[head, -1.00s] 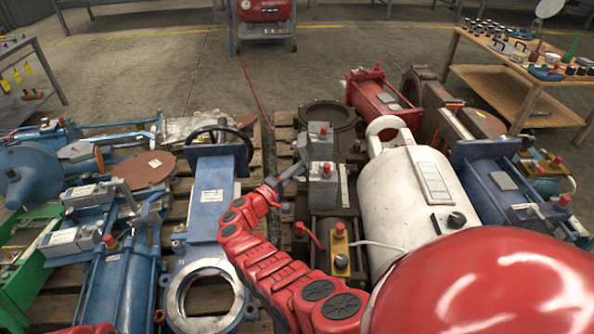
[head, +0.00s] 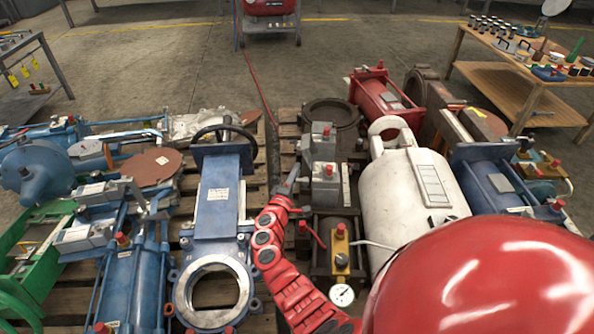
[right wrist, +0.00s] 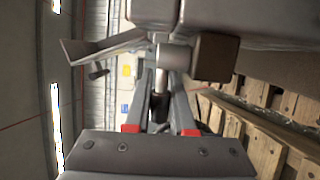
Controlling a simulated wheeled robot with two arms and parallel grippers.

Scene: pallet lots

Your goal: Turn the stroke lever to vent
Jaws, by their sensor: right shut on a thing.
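The grey valve boxes (head: 325,183) stand in the middle of the head view, one behind the other. My right gripper (head: 292,181) is at the left side of the nearer box. In the right wrist view my right gripper (right wrist: 160,90) has its fingers closed in on a small dark stem (right wrist: 159,106), which I take to be the stroke lever. A grey cylinder (right wrist: 172,60) and a brown block (right wrist: 214,57) lie just beyond the fingertips. The fingers hide part of the lever, and no vent marking can be read. My left gripper is not in view.
A blue gate valve (head: 216,200) with a black handwheel stands to the left, a white tank (head: 405,195) to the right. A brass block with a red handle (head: 312,235) and a gauge (head: 342,295) are in front. A narrow gap runs between the pallets.

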